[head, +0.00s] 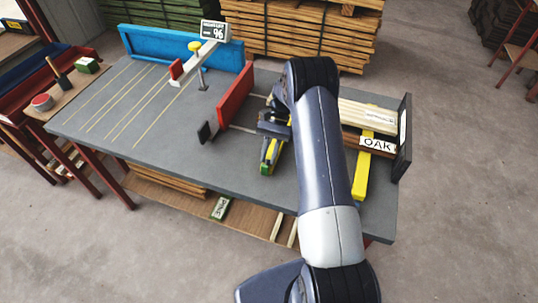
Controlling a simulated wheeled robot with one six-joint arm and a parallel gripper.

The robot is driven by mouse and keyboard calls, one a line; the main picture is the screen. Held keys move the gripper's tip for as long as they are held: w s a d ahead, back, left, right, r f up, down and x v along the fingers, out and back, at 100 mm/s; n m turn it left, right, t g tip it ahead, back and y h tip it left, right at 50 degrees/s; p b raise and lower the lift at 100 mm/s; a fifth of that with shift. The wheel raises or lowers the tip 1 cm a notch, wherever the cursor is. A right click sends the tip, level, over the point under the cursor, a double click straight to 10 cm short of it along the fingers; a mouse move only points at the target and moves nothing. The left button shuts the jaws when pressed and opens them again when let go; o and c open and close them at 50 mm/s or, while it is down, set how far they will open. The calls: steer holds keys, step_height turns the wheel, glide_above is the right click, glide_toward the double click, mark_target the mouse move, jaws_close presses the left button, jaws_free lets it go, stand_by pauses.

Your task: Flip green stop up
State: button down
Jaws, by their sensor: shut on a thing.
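The green stop (266,168) is the green end of a short yellow bar (272,152) on the grey table. The bar lies low, pointing toward the front edge. My gripper (275,130) is at the bar's far end, seen from above and behind, and is shut on it. My arm hides part of the gripper and the area to the right, so the exact contact and the hinge of the stop are not clear.
A red fence (235,97) with a black end plate stands left of my gripper. Boards with an OAK label (377,144), a second yellow bar (361,180) and a black end panel (404,135) are at right. The table's left part (110,120) is mostly clear.

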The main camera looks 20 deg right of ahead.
steer(key=c, duration=1.3)
jaws_free()
steer(key=v, duration=0.9)
steer(key=shift+r, duration=0.15)
steer(key=shift+p+v, duration=0.8)
steer(key=shift+p, duration=0.25)
steer(key=shift+f, duration=0.25)
